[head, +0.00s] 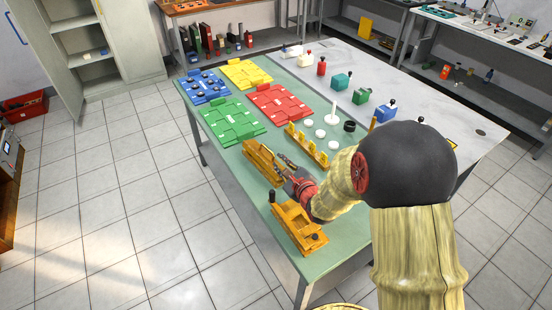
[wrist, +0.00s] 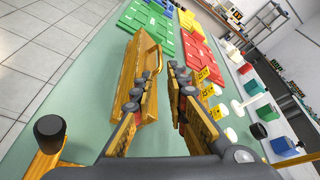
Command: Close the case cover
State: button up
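An orange-brown wooden case (head: 259,158) lies on the green table top, long and trough-like, with an arched strip along one side. It also shows in the wrist view (wrist: 127,75), just left of my fingers. Whether a part of it is its cover I cannot tell. A second wooden fixture (head: 299,230) with dark knobs sits nearer the front corner; its black knob shows at lower left in the wrist view (wrist: 49,128). My gripper (head: 283,163) is beside the first case, fingers apart with nothing seen between them (wrist: 164,68). My left finger overlaps the case's edge; contact is unclear.
A yellow-pegged rack (head: 306,146) stands right of my gripper, with white discs (head: 320,133) and an upright white post (head: 332,113) beyond. Green (head: 232,121), red (head: 278,104), blue and yellow panels cover the far end. The table's left front edge is bare.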

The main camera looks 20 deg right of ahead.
jog(key=shift+v, duration=1.15)
jog(key=shift+c, duration=0.3)
